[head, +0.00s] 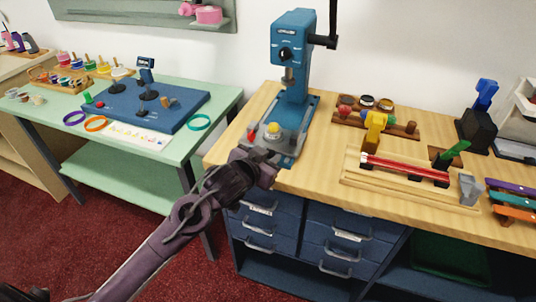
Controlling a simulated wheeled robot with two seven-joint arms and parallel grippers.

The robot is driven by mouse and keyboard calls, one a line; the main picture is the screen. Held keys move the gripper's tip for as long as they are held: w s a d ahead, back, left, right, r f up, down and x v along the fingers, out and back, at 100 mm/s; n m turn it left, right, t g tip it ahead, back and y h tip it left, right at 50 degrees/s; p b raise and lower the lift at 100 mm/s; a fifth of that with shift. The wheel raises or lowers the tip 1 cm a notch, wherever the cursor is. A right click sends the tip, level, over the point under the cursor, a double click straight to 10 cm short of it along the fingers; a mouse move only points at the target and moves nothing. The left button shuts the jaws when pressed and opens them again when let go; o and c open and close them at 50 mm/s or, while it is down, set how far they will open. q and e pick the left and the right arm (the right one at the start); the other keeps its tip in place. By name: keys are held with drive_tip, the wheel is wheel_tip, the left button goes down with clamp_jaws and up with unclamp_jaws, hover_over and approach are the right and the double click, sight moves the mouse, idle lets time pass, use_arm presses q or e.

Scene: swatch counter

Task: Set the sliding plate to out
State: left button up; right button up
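A blue press (293,62) with a black crank stands at the left end of the wooden counter. Low on its base is a grey plate (283,143) that looks like the sliding plate. A yellow-and-grey round piece (273,132) sits on or by it, with a small red knob (252,135) at its left. My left gripper (262,166) is at the front of the press base, close to the plate's front edge. Its fingers are dark and small here, and whether they touch the plate or are open is unclear. My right gripper is out of view.
On the wooden counter (330,180), right of the press, are a rack of round pots (372,105) and a wooden jig with a red bar (405,168). Blue drawers (340,240) are below. A green table (228,98) with a blue board (175,108) stands left.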

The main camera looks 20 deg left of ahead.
use_arm(q)
drive_tip(key=o, duration=0.3)
drive_tip(key=shift+s, duration=0.1)
drive_tip(key=shift+o, duration=0.2)
drive_tip(key=v, duration=0.7)
drive_tip(key=shift+s, duration=0.4)
drive_tip(key=shift+r, duration=0.15)
